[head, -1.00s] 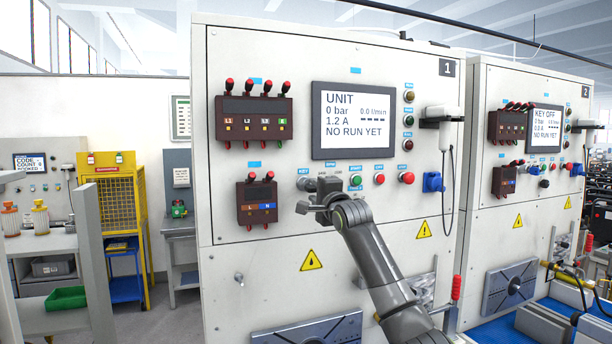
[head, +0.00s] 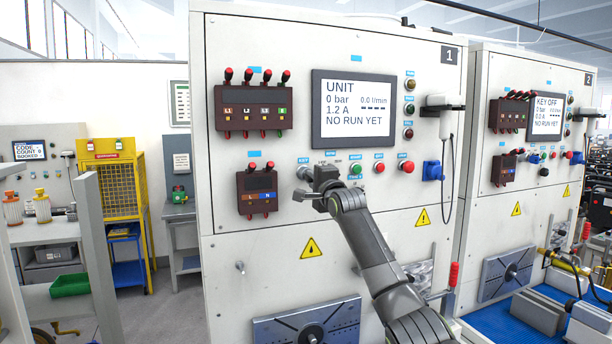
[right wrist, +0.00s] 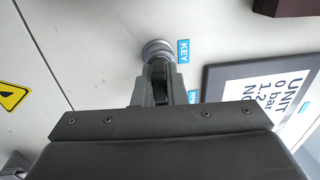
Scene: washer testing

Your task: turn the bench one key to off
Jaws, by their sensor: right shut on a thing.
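The bench one panel (head: 305,60) carries a large "1" at its top right. Its key switch (head: 303,173) is a round metal collar under the blue KEY label, left of the push buttons. It also shows in the right wrist view (right wrist: 153,46). My right gripper (right wrist: 158,84) is shut on the key at that collar; the fingers hide most of the key, so I cannot tell its angle. In the head view the gripper (head: 318,184) covers the area just right of the collar. The bench one screen (head: 355,108) reads UNIT, 0 bar, 1.2 A, NO RUN YET.
Right of the gripper are green (head: 356,169), red (head: 379,167) and larger red (head: 407,167) buttons. A terminal block (head: 257,205) is to the left. Bench two (head: 520,190) stands at the right, its screen (head: 547,115) reading KEY OFF.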

